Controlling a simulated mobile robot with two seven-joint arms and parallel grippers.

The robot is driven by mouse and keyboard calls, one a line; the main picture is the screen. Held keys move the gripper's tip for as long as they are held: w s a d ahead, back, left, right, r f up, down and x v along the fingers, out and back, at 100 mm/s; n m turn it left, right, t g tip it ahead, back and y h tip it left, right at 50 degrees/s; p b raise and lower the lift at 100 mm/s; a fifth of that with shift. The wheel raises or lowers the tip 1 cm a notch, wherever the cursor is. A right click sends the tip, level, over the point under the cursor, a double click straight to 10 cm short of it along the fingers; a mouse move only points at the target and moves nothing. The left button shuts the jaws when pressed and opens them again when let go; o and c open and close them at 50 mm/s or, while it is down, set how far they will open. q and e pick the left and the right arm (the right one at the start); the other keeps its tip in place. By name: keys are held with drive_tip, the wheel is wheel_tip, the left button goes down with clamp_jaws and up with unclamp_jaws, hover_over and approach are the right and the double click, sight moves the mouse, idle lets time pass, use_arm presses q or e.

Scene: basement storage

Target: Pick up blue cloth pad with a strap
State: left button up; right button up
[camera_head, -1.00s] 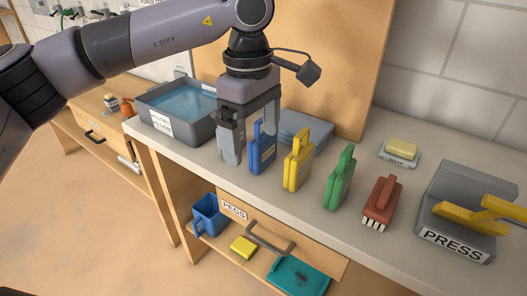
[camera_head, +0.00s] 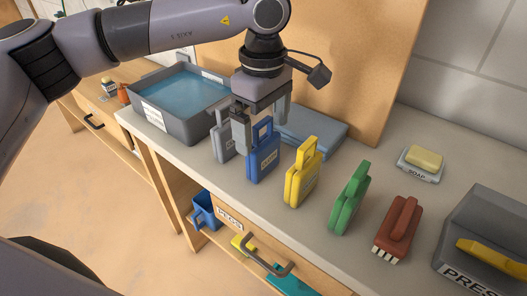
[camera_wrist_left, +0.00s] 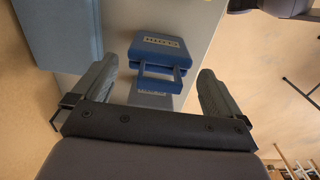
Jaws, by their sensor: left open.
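The blue cloth pad (camera_head: 262,160) stands upright on the bench, with a strap loop on top and a pale label. It also shows in the left wrist view (camera_wrist_left: 159,54), ahead of and between the fingers. My left gripper (camera_head: 262,122) is open and points down over its strap, one finger on each side. In the left wrist view (camera_wrist_left: 157,85) the fingers are wide apart and nothing is clamped. Part of the strap is hidden behind the near finger in the head view. My right gripper is not in view.
A grey pad (camera_head: 221,146) stands close left of the blue one; yellow (camera_head: 301,178) and green (camera_head: 348,202) pads stand to the right. A water basin (camera_head: 180,128) is at left, a folded blue-grey cloth (camera_head: 312,131) behind. A red brush (camera_head: 398,228), soap (camera_head: 424,159) and press (camera_head: 490,245) are further right.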

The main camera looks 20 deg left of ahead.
use_arm(q)
drive_tip(key=shift+f, duration=1.35)
drive_tip(key=c, duration=0.8)
drive_tip(key=shift+o, duration=0.2)
drive_tip(key=shift+r, duration=0.1)
